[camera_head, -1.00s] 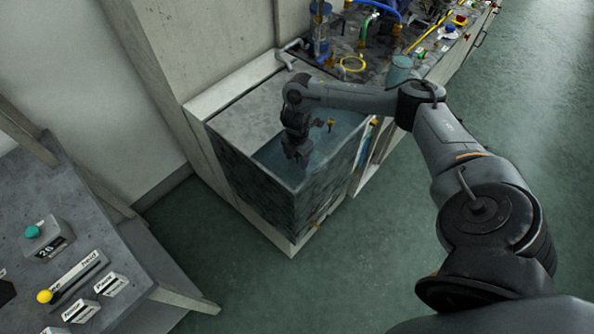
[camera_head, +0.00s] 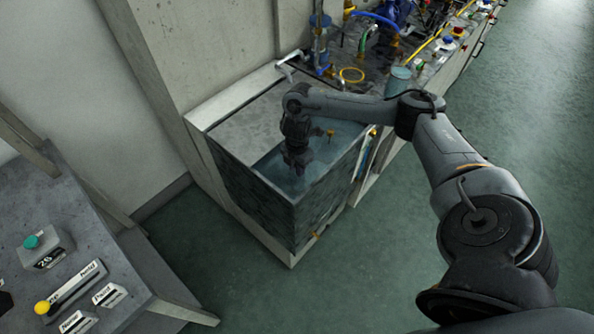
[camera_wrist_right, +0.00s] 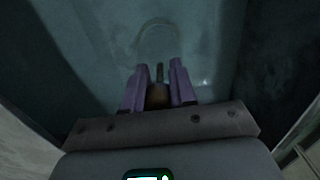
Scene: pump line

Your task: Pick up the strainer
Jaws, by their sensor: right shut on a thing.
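My right gripper (camera_head: 298,165) points down into the open water tank (camera_head: 253,196). In the right wrist view its two purple fingers (camera_wrist_right: 158,88) are shut on a narrow brownish piece (camera_wrist_right: 158,97), which looks like the handle of the strainer. A faint rounded outline (camera_wrist_right: 157,28) beyond the fingertips may be the strainer's hoop, but it is dim. In the head view the strainer cannot be made out at the gripper. My left gripper is not in view.
The tank's dark walls stand close around the gripper. A grey cover (camera_head: 255,122) spans the tank's left and back part. Behind it is a bench with hoses, a yellow ring (camera_head: 352,75) and a teal cup (camera_head: 398,79). A control desk (camera_head: 95,235) stands at left.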

